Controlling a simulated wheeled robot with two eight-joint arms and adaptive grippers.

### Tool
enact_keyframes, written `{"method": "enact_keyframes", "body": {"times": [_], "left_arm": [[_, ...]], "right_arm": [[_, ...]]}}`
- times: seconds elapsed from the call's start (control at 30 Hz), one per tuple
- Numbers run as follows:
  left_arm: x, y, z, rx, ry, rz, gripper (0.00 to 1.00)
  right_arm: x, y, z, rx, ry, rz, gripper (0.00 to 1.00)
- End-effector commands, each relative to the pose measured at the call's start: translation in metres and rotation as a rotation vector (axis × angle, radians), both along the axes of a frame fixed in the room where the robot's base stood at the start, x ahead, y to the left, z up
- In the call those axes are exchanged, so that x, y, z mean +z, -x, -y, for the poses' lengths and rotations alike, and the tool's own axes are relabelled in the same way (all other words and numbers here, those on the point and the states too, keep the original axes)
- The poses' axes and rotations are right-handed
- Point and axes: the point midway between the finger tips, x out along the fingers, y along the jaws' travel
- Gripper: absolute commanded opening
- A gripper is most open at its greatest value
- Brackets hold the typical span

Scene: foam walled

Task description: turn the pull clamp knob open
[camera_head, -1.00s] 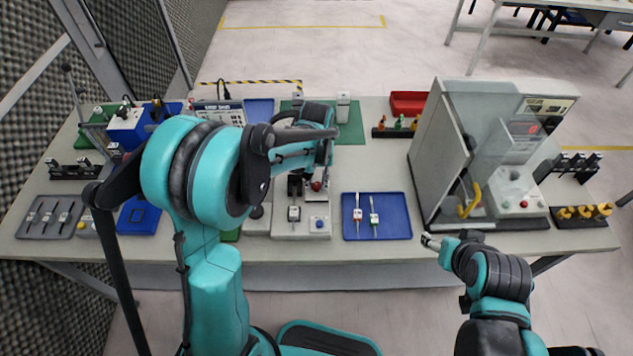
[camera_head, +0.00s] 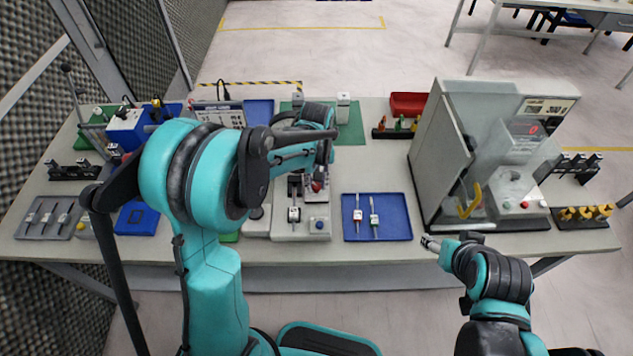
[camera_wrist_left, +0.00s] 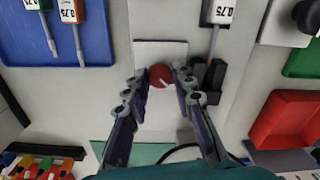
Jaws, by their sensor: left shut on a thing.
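The red knob (camera_wrist_left: 160,76) of the pull clamp sits on a pale plate, between the fingertips of my left gripper (camera_wrist_left: 160,80) in the left wrist view. The fingers are shut on it from both sides. A short white mark on the knob's face points down and right in that view. In the head view the red knob (camera_head: 317,186) shows just below my left gripper (camera_head: 320,176), on the grey fixture (camera_head: 300,229).
A blue tray (camera_head: 400,232) with two tools lies right of the fixture. The clear-fronted cabinet (camera_head: 430,165) stands further right. A red bin (camera_head: 408,104) and a green mat (camera_head: 350,132) are at the back.

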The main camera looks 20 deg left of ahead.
Motion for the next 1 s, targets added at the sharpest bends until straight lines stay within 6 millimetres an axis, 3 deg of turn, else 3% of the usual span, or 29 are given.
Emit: {"method": "enact_keyframes", "body": {"times": [0.1,0.13,0.2,0.57,0.67,1.0], "left_arm": [[0.000,0.000,0.000,0.000,0.000,0.000,0.00],[0.000,0.000,0.000,0.000,0.000,0.000,0.32],[0.000,0.000,0.000,0.000,0.000,0.000,0.46],[0.005,0.000,0.000,-0.001,0.000,0.000,0.46],[0.018,0.000,0.000,-0.001,0.000,0.000,0.46],[0.089,0.000,0.000,-0.001,0.000,0.000,0.46]], "right_arm": [[0.000,0.000,0.000,0.000,0.000,0.000,0.61],[0.000,0.000,0.000,0.000,0.000,0.000,0.61],[0.000,0.000,0.000,0.000,0.000,0.000,0.61],[0.000,0.000,0.000,0.000,0.000,0.000,0.61],[0.000,0.000,0.000,0.000,0.000,0.000,0.61],[0.000,0.000,0.000,0.000,0.000,0.000,0.61]]}}
